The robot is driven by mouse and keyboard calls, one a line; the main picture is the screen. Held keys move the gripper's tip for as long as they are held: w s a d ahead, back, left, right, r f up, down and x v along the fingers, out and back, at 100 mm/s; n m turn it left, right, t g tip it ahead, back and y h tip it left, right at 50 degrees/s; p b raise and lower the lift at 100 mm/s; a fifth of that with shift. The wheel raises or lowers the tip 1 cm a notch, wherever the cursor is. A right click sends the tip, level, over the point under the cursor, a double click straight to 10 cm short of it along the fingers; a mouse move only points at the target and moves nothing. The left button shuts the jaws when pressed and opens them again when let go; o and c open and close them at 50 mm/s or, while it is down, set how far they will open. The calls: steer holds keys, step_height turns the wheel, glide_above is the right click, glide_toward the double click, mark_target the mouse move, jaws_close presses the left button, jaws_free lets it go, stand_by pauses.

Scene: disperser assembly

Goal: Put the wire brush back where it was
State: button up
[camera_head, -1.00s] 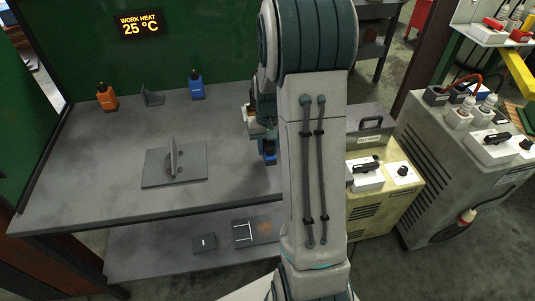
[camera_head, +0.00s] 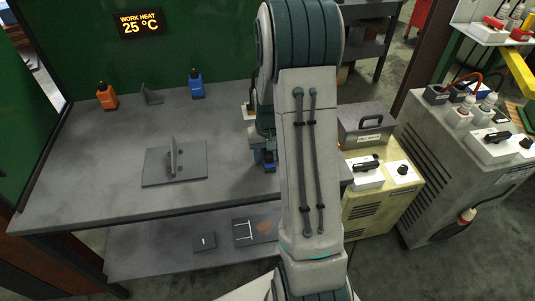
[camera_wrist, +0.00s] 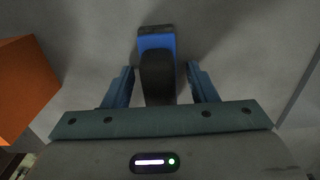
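In the wrist view, a blue and black object (camera_wrist: 157,75) stands between the two blue fingers of my gripper (camera_wrist: 160,80). It may be the wire brush, but I cannot tell for sure. A narrow gap shows on each side of it, so the fingers look open around it. In the head view, my gripper (camera_head: 268,158) is low over the right part of the grey table (camera_head: 100,200), with my arm hiding much of it. A small blue part shows at its lower end.
An orange block-like thing (camera_wrist: 22,85) is close at the left in the wrist view. On the table are an orange bottle (camera_head: 107,98), a blue bottle (camera_head: 197,86), a dark bracket (camera_head: 152,95) and a plate with an upright (camera_head: 190,165). A yellow cabinet (camera_head: 375,215) stands at the right.

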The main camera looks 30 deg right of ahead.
step_height(320, 180, up, 11)
steer(key=shift+a+r, duration=0.1)
steer(key=shift+r, duration=0.6)
steer(key=s+a+r+n+t, duration=0.1)
steer(key=s+a+r, duration=0.2)
steer(key=s+a, duration=0.4)
steer(key=s+a+r+n+t, duration=0.1)
steer(key=s+a+r+n, duration=0.1)
steer(key=s+a, duration=0.4)
steer(key=s+r, duration=0.1)
steer(key=s, duration=0.4)
steer(key=shift+s+a+r+t, duration=0.2)
steer(key=shift+s+a+t, duration=0.05)
steer(key=shift+a+t, duration=0.15)
steer(key=shift+d, duration=0.1)
